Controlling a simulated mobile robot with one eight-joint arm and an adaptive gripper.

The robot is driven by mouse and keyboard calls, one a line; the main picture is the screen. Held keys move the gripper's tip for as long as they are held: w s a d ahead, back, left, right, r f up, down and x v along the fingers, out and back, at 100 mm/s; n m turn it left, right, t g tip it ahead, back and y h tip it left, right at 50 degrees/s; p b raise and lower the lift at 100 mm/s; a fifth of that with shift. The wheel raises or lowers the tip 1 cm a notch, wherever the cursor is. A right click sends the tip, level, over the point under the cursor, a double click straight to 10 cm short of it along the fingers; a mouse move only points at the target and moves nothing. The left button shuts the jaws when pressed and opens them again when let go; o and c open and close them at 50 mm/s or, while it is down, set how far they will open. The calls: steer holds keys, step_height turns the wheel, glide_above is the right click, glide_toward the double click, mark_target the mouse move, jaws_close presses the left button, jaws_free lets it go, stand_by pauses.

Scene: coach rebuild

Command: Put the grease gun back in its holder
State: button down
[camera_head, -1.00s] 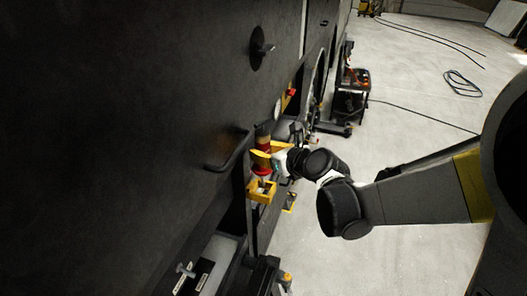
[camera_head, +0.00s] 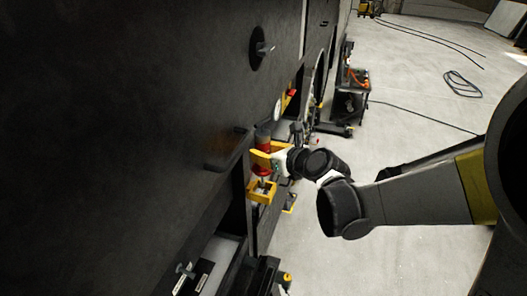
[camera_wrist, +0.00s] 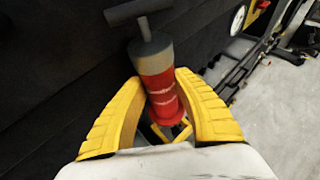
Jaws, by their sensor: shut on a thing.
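The grease gun (camera_wrist: 158,78) has a red barrel with a grey upper part and a dark T-handle on top. In the wrist view it stands between the two yellow fingers of my gripper (camera_wrist: 160,112), which is shut on it. The head view shows the gun (camera_head: 263,137) roughly upright beside the coach's dark side, with my gripper (camera_head: 263,158) around it. The yellow holder (camera_head: 262,194) is fixed low on the coach side, just below the gun. Its frame also shows under the gun in the wrist view. Whether the gun's lower end is inside the holder cannot be told.
The dark coach side panel (camera_head: 120,110) is close on the left. A protruding dark handle (camera_head: 228,150) sits next to the gun. A cart with equipment (camera_head: 350,105) stands beyond. The pale floor (camera_head: 420,90) on the right is mostly clear, with some cables.

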mark_target(267, 172)
steer(key=shift+f, duration=0.1)
steer(key=shift+f+b, duration=2.1)
steer(key=shift+f, duration=0.05)
steer(key=shift+f+b, duration=1.4)
steer(key=shift+b, duration=0.1)
stand_by(0.8)
steer(key=c, duration=0.9)
jaws_free()
steer(key=shift+c, duration=0.2)
